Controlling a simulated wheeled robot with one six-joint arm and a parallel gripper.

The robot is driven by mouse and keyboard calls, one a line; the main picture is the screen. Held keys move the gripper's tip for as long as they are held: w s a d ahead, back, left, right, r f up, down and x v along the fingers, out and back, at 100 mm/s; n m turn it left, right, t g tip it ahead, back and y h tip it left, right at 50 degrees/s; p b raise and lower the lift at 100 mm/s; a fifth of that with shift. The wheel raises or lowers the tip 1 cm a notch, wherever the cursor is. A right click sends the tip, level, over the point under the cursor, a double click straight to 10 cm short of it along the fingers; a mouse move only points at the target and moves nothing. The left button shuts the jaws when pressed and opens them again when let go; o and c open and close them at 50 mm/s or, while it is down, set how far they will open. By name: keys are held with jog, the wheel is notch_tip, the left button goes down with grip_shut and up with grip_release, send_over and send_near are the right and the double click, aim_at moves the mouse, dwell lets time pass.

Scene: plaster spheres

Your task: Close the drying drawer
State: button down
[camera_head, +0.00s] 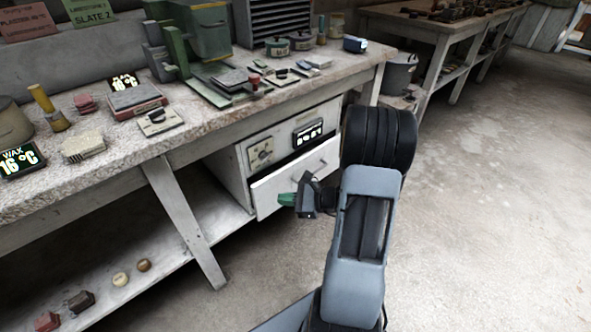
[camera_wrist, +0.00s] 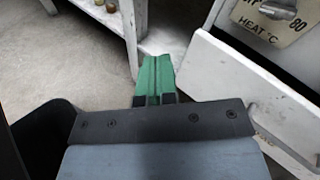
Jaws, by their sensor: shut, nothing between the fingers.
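The drying drawer (camera_head: 272,188) is the white front low in the cabinet under the workbench. It stands a little out, with a dark gap along its top. Its bar handle (camera_head: 309,176) is on the right part of the front. In the wrist view the drawer front (camera_wrist: 218,72) is at the right, with the handle (camera_wrist: 282,136) at the lower right. My gripper (camera_head: 286,199) has green fingers, shut and empty, in front of the lower part of the drawer front. In the wrist view the fingers (camera_wrist: 155,75) point just left of the drawer's edge; I cannot tell whether they touch it.
Above the drawer is a panel with a dial (camera_head: 262,153) and a display (camera_head: 307,133). The workbench top (camera_head: 220,115) holds tools and boxes. A slanted bench leg (camera_head: 185,220) and a low shelf (camera_head: 130,285) are at the left. The floor (camera_head: 480,220) at the right is clear.

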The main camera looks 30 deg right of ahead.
aim_at(290, 167)
jog(key=d+f+m+t+h, duration=0.2)
jog(key=d+m+t+h, duration=0.25)
jog(key=d, duration=0.25)
jog(key=d+f+m+t+h, duration=0.3)
jog(key=d+m+h, duration=0.1)
jog(key=d+m, duration=0.2)
jog(key=w+b, duration=0.1)
jog(key=w, duration=0.2)
jog(key=w+a+b, duration=0.1)
jog(key=w, duration=0.3)
jog(key=w+b, duration=0.1)
jog(key=w, duration=0.3)
jog(key=shift+w+a, duration=0.25)
jog(key=shift+a, duration=0.05)
jog(key=shift+w+a, duration=0.1)
jog(key=shift+w, duration=0.75)
